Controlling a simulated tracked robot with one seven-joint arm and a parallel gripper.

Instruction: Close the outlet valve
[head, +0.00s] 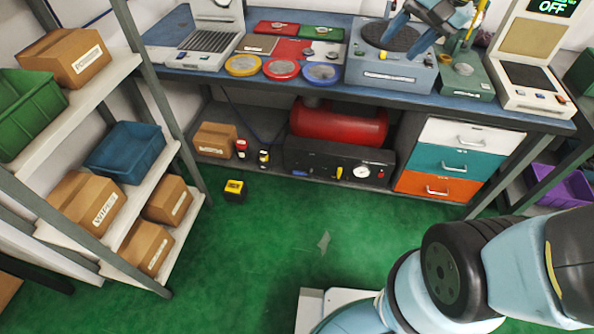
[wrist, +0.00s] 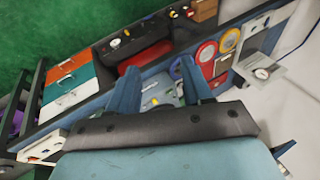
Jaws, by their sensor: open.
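A compressor with a red tank (head: 340,124) and a black front panel (head: 325,166) stands on the shelf under the bench. The panel carries a round white gauge (head: 361,172) and a small yellow part (head: 339,173) left of it, which may be the outlet valve's handle; its setting is too small to tell. The tank also shows in the wrist view (wrist: 146,55), with the panel (wrist: 128,36) beyond it. My gripper (head: 400,45) is open and empty above the bench, over the grey machine with the dark disc. Its two blue fingers (wrist: 162,75) are apart in the wrist view.
The blue bench top (head: 455,95) overhangs the compressor. A drawer cabinet (head: 455,160) stands right of it; a cardboard box (head: 215,139) and small bottles (head: 241,147) stand left. A yellow-black block (head: 235,190) lies on the green floor, which is mostly clear.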

